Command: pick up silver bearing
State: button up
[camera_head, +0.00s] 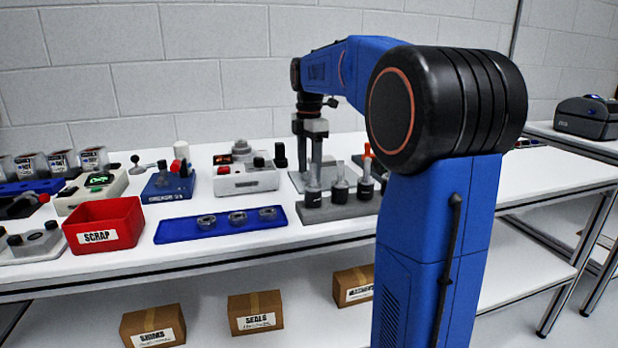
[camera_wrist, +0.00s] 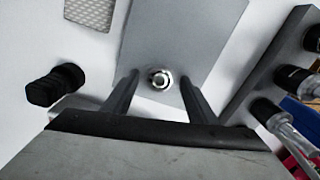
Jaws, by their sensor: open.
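A small silver ring, which looks like the silver bearing (camera_wrist: 160,78), shows in the wrist view on a flat grey plate (camera_wrist: 185,30). My gripper (camera_wrist: 159,80) is open, with one finger to the left and one to the right of the ring in that view. No contact between fingers and ring is visible, and the height gap cannot be told. In the head view my gripper (camera_head: 311,158) points straight down over the grey plate (camera_head: 297,178) at the back of the bench. The ring cannot be made out there.
A grey rack (camera_head: 325,211) with several dark-based posts stands in front of my gripper. A blue tray (camera_head: 180,230) with 3 metal rings lies to the left, beside a red SCRAP bin (camera_head: 124,222). In the wrist view a black knob (camera_wrist: 55,86) is left of the fingers.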

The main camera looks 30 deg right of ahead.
jog(key=c, duration=1.2)
jog(key=shift+r, duration=0.1)
